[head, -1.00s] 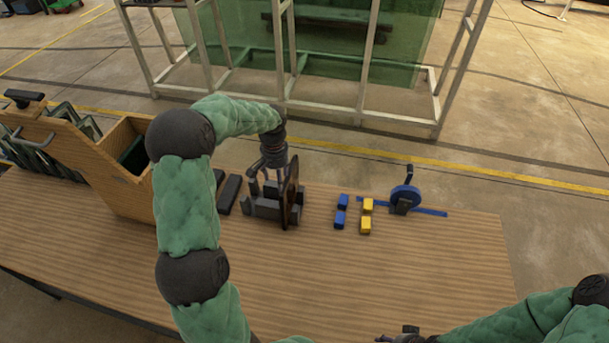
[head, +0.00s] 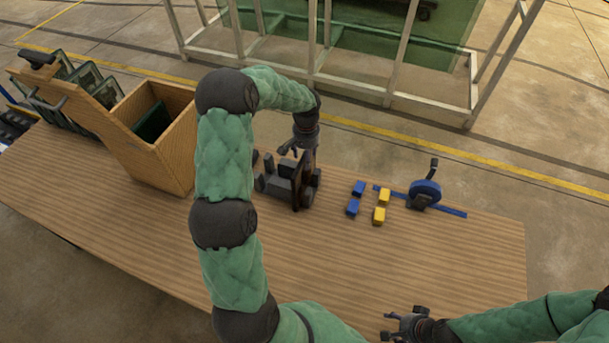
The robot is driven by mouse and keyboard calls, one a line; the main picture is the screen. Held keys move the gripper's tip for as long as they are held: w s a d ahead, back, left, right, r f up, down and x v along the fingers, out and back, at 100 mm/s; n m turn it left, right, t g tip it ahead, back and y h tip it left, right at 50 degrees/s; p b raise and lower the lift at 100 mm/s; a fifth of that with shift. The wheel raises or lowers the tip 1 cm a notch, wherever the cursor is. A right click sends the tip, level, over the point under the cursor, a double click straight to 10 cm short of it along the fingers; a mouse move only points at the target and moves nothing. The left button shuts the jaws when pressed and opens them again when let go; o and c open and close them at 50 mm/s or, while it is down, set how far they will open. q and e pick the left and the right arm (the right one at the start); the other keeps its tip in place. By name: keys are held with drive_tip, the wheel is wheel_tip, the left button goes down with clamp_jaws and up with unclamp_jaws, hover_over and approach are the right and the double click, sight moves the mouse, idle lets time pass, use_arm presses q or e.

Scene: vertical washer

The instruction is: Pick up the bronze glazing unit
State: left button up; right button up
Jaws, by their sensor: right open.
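A thin dark brown panel (head: 299,190), which looks like the bronze glazing unit, stands upright in a dark grey block holder (head: 271,186) on the wooden table. My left gripper (head: 300,156) points down at the panel's top edge. One finger shows on its left side; the rest overlaps the panel, so I cannot tell whether the fingers touch or grip it. My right gripper (head: 395,325) is open and empty above the table's front edge, well away from the panel.
Blue blocks (head: 353,207) and yellow blocks (head: 379,215) lie right of the holder, near a blue round tool (head: 425,192) on a blue strip. A wooden box (head: 176,120) and a rack of framed panes (head: 82,75) stand at left. The front middle of the table (head: 340,265) is clear.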

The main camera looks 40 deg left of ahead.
sight(304, 175)
use_arm(q)
wheel_tip(304, 175, down, 5)
drive_tip(key=shift+f, duration=0.1)
clamp_jaws()
drive_tip(key=shift+w+a, duration=0.1)
idle(0.3)
